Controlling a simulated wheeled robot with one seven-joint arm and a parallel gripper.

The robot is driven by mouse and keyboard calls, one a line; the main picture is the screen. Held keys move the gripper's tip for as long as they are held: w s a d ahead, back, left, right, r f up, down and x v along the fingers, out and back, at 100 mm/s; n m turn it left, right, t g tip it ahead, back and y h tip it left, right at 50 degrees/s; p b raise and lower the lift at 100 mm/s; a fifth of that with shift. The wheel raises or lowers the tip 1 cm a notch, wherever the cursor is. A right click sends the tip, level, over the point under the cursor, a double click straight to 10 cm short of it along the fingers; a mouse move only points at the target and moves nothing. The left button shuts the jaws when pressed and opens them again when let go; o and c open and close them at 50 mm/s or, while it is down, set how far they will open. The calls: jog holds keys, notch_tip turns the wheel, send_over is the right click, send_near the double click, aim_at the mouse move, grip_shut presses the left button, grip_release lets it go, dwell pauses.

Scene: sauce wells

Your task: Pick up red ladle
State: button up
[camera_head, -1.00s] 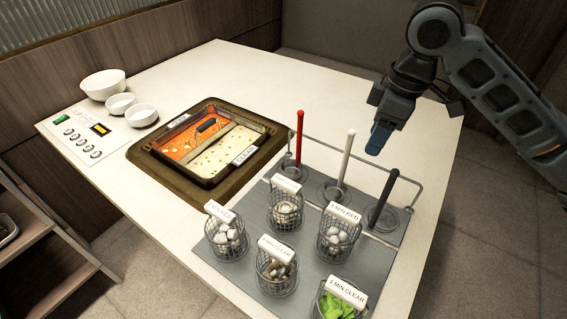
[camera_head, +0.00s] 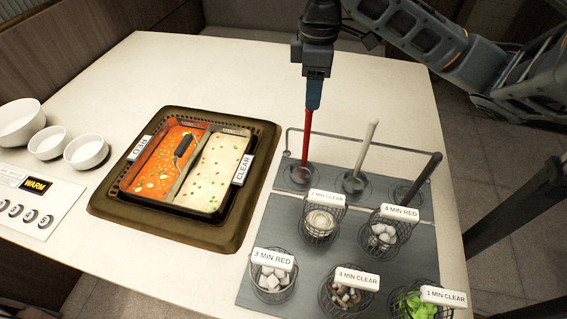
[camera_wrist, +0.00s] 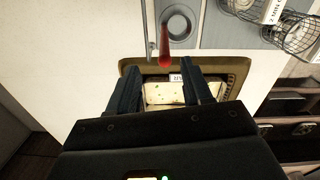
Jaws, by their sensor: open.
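The red ladle (camera_head: 307,138) stands upright in the left holder ring of the grey rack. Its handle top meets my gripper (camera_head: 313,98) in the head view, with the gripper directly above it. In the wrist view the ladle (camera_wrist: 165,46) points toward me, its end just ahead of the gap between my two spread fingers (camera_wrist: 160,74). My gripper is open and holds nothing. I cannot tell how far the handle reaches between the fingers.
A white ladle (camera_head: 364,145) and a black ladle (camera_head: 428,174) stand to the right on the rack (camera_head: 290,214). Labelled wire baskets (camera_head: 275,282) sit in front. A two-part soup pan (camera_head: 205,210) is left. White bowls (camera_head: 87,152) stand farther left. The counter behind is clear.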

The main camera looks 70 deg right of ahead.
aim_at(308, 128)
jog(key=shift+w+f, duration=0.15)
jog(key=shift+f, duration=0.2)
jog(key=shift+a+f, duration=0.15)
jog(key=shift+f, duration=1.6)
jog(key=shift+a+f, duration=0.1)
jog(key=shift+f, duration=1.65)
jog(key=shift+c, duration=0.5)
grip_shut()
